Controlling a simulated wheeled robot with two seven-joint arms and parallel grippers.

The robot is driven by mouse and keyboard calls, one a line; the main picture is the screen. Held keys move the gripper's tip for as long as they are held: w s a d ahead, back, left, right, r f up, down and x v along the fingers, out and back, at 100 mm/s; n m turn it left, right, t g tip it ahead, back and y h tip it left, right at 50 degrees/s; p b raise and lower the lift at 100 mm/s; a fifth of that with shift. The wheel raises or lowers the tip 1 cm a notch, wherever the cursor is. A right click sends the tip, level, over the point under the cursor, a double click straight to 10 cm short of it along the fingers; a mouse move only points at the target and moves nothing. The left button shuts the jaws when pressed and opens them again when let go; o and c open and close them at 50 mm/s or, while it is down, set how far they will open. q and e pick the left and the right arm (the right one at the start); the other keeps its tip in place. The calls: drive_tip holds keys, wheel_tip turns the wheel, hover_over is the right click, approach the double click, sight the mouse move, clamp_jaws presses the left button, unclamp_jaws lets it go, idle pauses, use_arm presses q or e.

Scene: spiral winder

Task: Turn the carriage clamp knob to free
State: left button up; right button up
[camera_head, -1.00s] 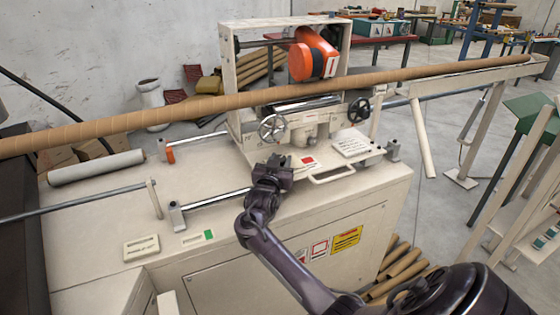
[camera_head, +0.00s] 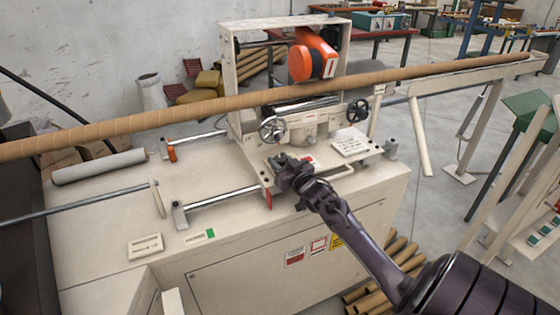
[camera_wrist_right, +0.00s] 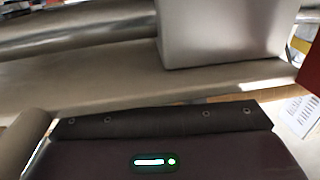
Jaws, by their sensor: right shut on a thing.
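The carriage (camera_head: 252,158) is a cream frame on the winder's bed, with its front shelf facing me. My right gripper (camera_head: 281,163) is at the front left of this shelf, low over it, and is shut on the carriage clamp knob. The jaws and wrist hide the knob, so its pointer and angle do not show. A red tab (camera_head: 268,199) shows at the shelf's front edge, just below the gripper. In the right wrist view, my dark gripper housing fills the bottom and a blurred grey block (camera_wrist_right: 225,32) is above it; no knob can be made out. My left gripper is not in view.
A long brown cardboard tube (camera_head: 190,113) crosses above the bed. Two handwheels, left (camera_head: 272,129) and right (camera_head: 358,111), sit behind the gripper. A white label plate (camera_head: 350,145) and a shelf handle (camera_head: 332,172) are to its right.

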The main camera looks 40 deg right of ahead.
drive_tip(key=shift+n+y+b, duration=0.3)
drive_tip(key=shift+n+y, duration=0.8)
drive_tip(key=shift+y, duration=0.6)
drive_tip(key=o, duration=1)
drive_tip(key=s, duration=0.7)
drive_tip(key=shift+s+d, duration=0.15)
drive_tip(key=shift+s, duration=0.25)
